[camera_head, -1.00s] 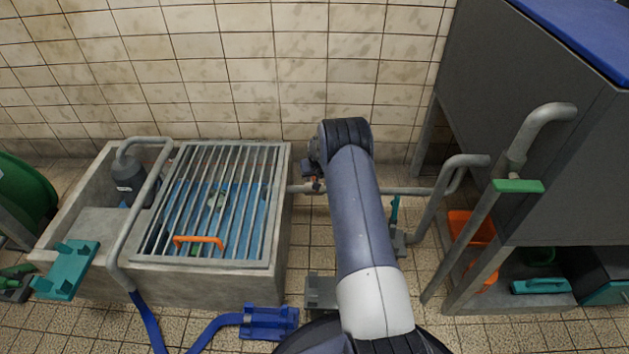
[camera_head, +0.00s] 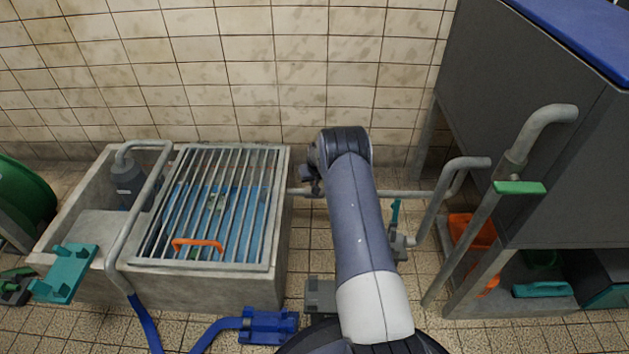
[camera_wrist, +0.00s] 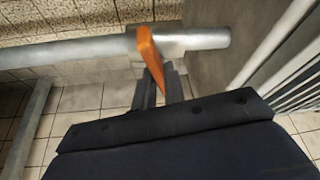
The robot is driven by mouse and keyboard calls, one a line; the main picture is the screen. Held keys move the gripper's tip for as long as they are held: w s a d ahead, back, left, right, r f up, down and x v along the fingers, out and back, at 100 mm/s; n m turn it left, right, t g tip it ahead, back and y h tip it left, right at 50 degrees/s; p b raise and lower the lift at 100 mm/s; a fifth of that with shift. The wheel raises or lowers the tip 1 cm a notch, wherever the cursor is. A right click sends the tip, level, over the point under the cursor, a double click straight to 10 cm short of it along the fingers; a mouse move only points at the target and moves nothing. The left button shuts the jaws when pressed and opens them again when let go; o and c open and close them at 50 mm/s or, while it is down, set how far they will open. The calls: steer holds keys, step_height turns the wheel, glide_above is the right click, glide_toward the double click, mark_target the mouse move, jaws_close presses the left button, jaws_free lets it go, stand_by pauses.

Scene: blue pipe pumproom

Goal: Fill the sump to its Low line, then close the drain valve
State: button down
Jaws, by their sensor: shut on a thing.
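The concrete sump (camera_head: 215,290) stands left of my arm under a barred grate, with blue water (camera_head: 245,225) visible between the bars. No level line is legible. A grey pipe (camera_head: 410,192) runs from the sump's right wall behind my arm; it also shows in the wrist view (camera_wrist: 70,54). On it, in the wrist view, is an orange valve lever (camera_wrist: 149,55), tilted. My gripper (camera_wrist: 162,82) is shut on this lever close to the pipe. In the head view my arm hides most of the gripper and the lever.
The grate has an orange handle (camera_head: 198,244). A teal lever (camera_head: 395,212) stands on a fitting right of my arm. A bent pipe with a green plate (camera_head: 519,187) and an orange bin (camera_head: 470,230) are at the right. A blue hose (camera_head: 215,327) lies on the floor.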

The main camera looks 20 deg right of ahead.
steer(key=shift+f+m, duration=0.1)
steer(key=shift+m, duration=0.2)
steer(key=shift+a+m+h+b, duration=0.1)
steer(key=shift+m+h+b, duration=0.4)
steer(key=shift+m+b, duration=0.6)
steer(key=shift+m, duration=0.3)
steer(key=c, duration=1.5)
jaws_free()
steer(key=shift+g, duration=0.3)
steer(key=p+v, duration=0.3)
steer(key=v, duration=0.8)
steer(key=shift+a+p, duration=0.1)
steer(key=shift+p, duration=0.3)
